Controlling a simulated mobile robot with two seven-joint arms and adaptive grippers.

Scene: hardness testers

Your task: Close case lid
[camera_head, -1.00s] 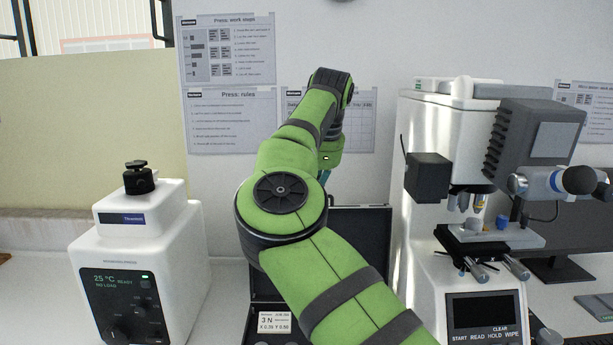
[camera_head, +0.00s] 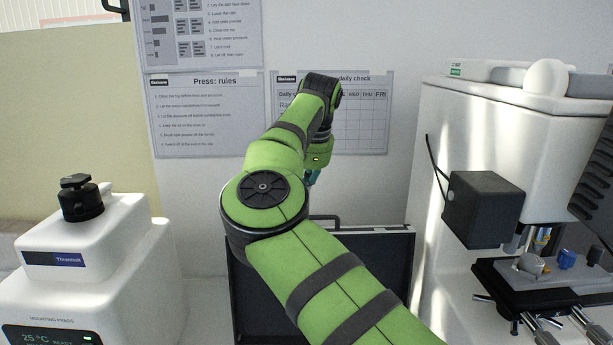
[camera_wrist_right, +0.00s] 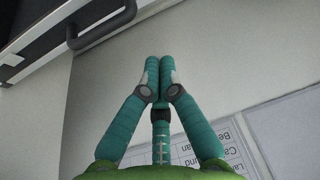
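The dark case lid (camera_head: 390,285) stands upright against the wall side in the head view, partly hidden by my right arm. Its handle (camera_head: 326,219) is on the top edge. In the right wrist view, the case edge and the black handle (camera_wrist_right: 98,22) show at upper left. My right gripper (camera_wrist_right: 160,62) has its two teal fingers together with nothing between them, in front of the wall and beside the handle, apart from it. In the head view only a bit of teal of the right gripper (camera_head: 312,178) shows above the lid. The left gripper is out of view.
A white mounting press (camera_head: 90,250) stands on the left. A white tester with a microscope stage (camera_head: 550,280) stands on the right, close to the lid. Paper posters (camera_head: 205,115) hang on the wall behind my arm.

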